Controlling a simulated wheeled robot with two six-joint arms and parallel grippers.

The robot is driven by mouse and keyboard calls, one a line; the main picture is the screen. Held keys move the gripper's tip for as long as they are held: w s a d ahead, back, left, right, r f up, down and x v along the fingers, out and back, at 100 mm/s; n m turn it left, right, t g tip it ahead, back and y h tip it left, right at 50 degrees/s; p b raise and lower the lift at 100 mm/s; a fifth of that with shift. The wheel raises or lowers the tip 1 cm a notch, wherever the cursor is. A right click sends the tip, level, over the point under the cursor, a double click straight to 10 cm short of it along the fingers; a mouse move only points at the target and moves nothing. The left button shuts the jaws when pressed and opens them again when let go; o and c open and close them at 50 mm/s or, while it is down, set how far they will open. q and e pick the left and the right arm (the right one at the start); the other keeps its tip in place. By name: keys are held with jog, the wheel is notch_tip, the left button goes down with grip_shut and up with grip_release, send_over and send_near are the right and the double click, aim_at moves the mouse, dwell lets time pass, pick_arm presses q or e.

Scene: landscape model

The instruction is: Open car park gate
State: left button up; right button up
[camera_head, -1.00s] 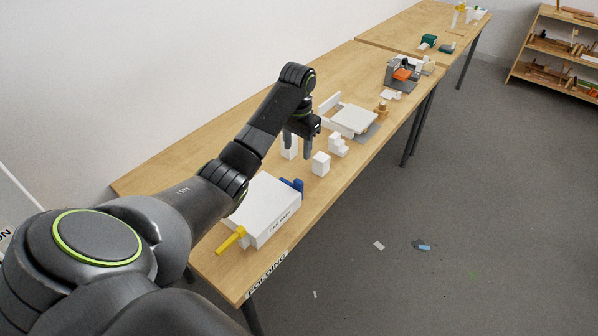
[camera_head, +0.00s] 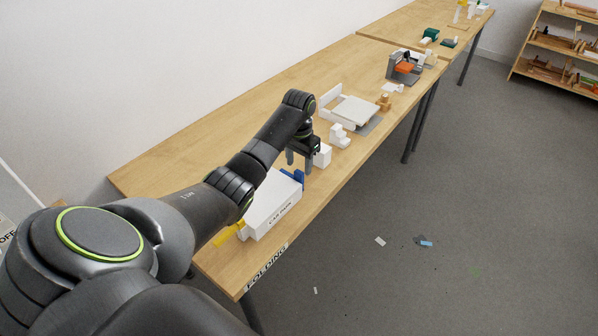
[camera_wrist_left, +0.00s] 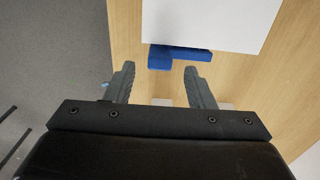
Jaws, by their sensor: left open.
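The white car park box (camera_head: 275,208) stands at the near end of the table. A blue piece (camera_head: 293,177) sits at its far end, and a yellow bar (camera_head: 229,236), partly hidden by my arm, sticks out at its near end. I cannot tell which is the gate. My left gripper (camera_head: 299,164) is open and empty, pointing down close to the blue piece. In the left wrist view, the blue piece (camera_wrist_left: 181,56) lies just beyond the open fingertips (camera_wrist_left: 160,68), against the white box (camera_wrist_left: 220,20). My right gripper is not in view.
A white block (camera_head: 323,156) stands just beyond my left gripper. A stepped white block (camera_head: 339,138) and a white model (camera_head: 354,112) stand farther along the table (camera_head: 205,150). A wall borders the left; open floor lies to the right.

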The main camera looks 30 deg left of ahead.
aim_at(299, 172)
pick_arm(q)
jog(key=shift+f, duration=2.1)
jog(key=shift+c, duration=0.4)
grip_shut()
